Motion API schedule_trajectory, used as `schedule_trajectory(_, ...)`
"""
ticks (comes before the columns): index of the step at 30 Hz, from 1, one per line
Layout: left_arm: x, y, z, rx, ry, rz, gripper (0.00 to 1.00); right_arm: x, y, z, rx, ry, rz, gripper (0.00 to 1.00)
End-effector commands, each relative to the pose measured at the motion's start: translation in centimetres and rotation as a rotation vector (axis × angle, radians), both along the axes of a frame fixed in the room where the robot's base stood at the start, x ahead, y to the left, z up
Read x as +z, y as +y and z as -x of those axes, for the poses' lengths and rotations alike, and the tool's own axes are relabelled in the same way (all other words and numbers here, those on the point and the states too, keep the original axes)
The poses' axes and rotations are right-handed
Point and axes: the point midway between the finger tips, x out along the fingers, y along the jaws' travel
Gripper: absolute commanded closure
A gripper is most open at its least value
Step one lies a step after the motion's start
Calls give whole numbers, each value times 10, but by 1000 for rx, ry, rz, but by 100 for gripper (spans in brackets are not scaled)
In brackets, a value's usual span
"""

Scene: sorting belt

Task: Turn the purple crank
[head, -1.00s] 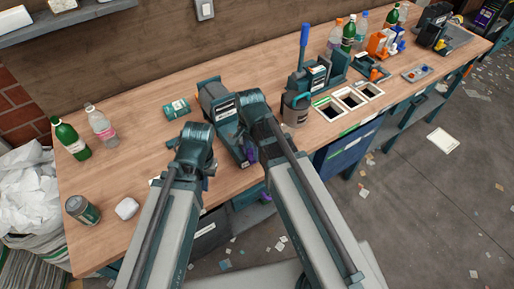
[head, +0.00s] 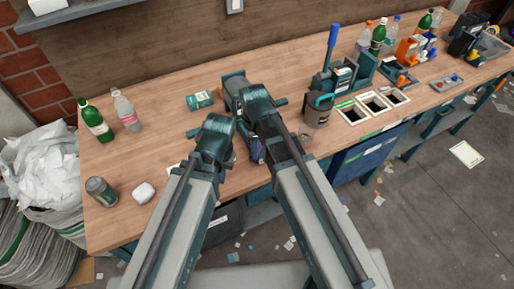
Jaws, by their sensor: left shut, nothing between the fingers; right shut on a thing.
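A teal-and-grey machine (head: 233,86) stands on the wooden bench, partly hidden behind my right arm. A small purple part, the purple crank (head: 257,148), shows at its near end, just left of my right forearm. My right gripper (head: 256,133) is at the crank and shut on it, its fingertips largely hidden by my own wrist. My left gripper (head: 228,158) is shut and empty, just left of the machine, and mostly covered by its wrist.
A teal can (head: 200,100) lies behind my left wrist. Bottles (head: 97,120), a can (head: 101,191) and a white lump (head: 144,192) are at left.

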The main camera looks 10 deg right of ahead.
Motion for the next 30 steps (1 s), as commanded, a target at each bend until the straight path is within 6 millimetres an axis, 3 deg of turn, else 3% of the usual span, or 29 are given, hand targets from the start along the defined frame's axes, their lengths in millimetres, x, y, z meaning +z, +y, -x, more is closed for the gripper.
schedule_trajectory(17, 0, 0, 0, 0, 0, 0, 100, 0, 2, -1, -30, 1, -2, 100)
schedule_trajectory(18, 0, 0, 0, 0, 0, 0, 100, 0, 2, -1, -30, 1, -2, 62)
schedule_trajectory(22, 0, 0, 0, 0, 0, 0, 100, 0, 2, -1, -30, 1, -1, 39)
schedule_trajectory(30, 0, 0, 0, 0, 0, 0, 100, 0, 2, -1, -29, 0, -1, 35)
